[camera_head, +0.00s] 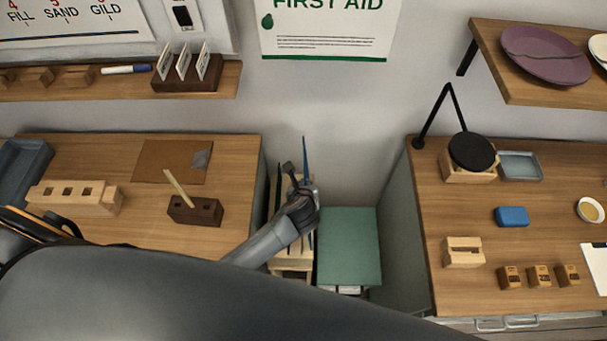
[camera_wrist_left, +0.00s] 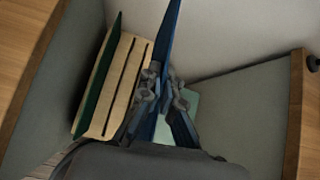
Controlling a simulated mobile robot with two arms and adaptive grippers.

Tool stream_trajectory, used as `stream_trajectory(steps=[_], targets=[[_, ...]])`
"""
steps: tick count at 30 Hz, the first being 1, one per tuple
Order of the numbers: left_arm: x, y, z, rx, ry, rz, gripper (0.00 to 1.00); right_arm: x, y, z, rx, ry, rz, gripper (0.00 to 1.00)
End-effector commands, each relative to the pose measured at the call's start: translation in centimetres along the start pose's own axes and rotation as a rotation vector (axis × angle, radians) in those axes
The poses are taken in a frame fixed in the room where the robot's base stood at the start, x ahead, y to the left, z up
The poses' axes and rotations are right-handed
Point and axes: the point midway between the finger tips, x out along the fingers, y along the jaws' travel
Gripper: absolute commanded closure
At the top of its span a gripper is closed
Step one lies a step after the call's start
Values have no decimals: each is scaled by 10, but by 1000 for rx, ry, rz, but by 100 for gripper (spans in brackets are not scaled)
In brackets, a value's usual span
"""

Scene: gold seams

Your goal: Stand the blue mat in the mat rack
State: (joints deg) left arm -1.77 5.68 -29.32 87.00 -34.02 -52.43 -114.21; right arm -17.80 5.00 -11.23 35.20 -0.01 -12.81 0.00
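The blue mat (camera_head: 305,158) is on edge, seen as a thin upright sheet. My left gripper (camera_head: 304,190) is shut on it; in the left wrist view the mat (camera_wrist_left: 172,32) runs between the two fingers (camera_wrist_left: 163,95). The wooden mat rack (camera_head: 291,262) is in the gap between the two benches, partly hidden under my gripper and arm. In the wrist view the rack (camera_wrist_left: 113,117) shows dark slots, and the blue mat is at its right side. I cannot tell whether the mat's lower edge is in a slot. My right gripper is not in view.
A dark green mat (camera_wrist_left: 97,75) stands at the rack's left side. A green-topped stack (camera_head: 348,245) is right of the rack. The left bench (camera_head: 110,225) and right bench (camera_head: 400,230) wall in the gap. A First Aid poster (camera_head: 325,28) hangs behind.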

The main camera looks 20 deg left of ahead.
Motion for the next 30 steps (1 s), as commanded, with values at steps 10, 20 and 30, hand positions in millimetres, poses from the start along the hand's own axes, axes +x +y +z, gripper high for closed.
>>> stream_trajectory(steps=[10,20,30], targets=[[14,5,-5,101,0,10,100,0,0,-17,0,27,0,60],[25,6,-16,98,-1,10,100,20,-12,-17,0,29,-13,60],[36,8,-28,97,0,9,100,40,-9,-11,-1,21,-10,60]])
